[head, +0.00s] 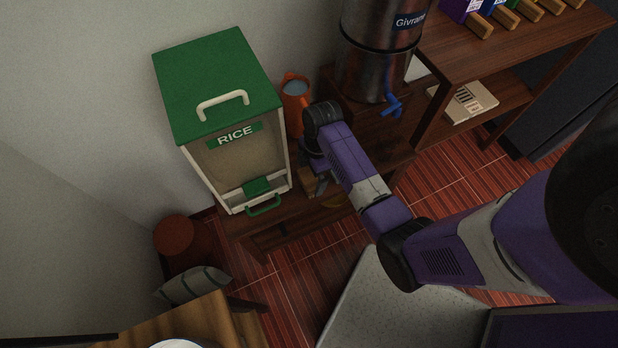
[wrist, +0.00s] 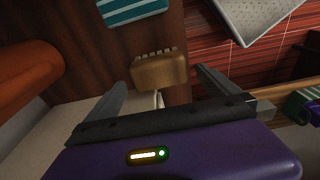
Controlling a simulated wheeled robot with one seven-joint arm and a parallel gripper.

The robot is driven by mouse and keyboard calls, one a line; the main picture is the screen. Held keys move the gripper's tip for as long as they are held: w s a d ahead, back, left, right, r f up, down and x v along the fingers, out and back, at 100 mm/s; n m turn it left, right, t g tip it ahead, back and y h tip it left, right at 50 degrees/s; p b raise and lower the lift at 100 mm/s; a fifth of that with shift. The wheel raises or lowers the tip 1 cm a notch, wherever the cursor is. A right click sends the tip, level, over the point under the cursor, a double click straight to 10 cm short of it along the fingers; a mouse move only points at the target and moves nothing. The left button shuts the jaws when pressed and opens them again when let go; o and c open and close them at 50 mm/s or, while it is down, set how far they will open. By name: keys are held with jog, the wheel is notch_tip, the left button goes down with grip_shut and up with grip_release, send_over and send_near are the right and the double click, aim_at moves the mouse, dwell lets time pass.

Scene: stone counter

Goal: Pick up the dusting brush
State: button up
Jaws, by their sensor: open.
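A tan wooden block with a row of short teeth or bristles along one edge, which looks like the dusting brush (wrist: 160,72), lies on a dark wooden surface in the wrist view. My gripper (wrist: 161,78) is open, with one finger on each side of the brush's near end. I cannot tell whether the fingers touch it. In the head view my gripper (head: 318,182) points down at the low wooden shelf, beside the rice bin. A small tan part of the brush (head: 307,181) shows there, mostly hidden by my wrist.
A green-lidded rice bin (head: 222,130) stands close left of my gripper. An orange jug (head: 295,100) stands behind it, also near in the wrist view (wrist: 25,75). A metal dispenser with a blue tap (head: 391,104) stands right. A teal striped item (wrist: 132,10) lies beyond the brush.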

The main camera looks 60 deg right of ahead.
aim_at(310, 177)
jog(key=shift+w+f, duration=0.15)
jog(key=shift+f, duration=1.75)
jog(key=c, duration=1.3)
jog(key=shift+c, duration=0.2)
jog(key=shift+r, duration=0.1)
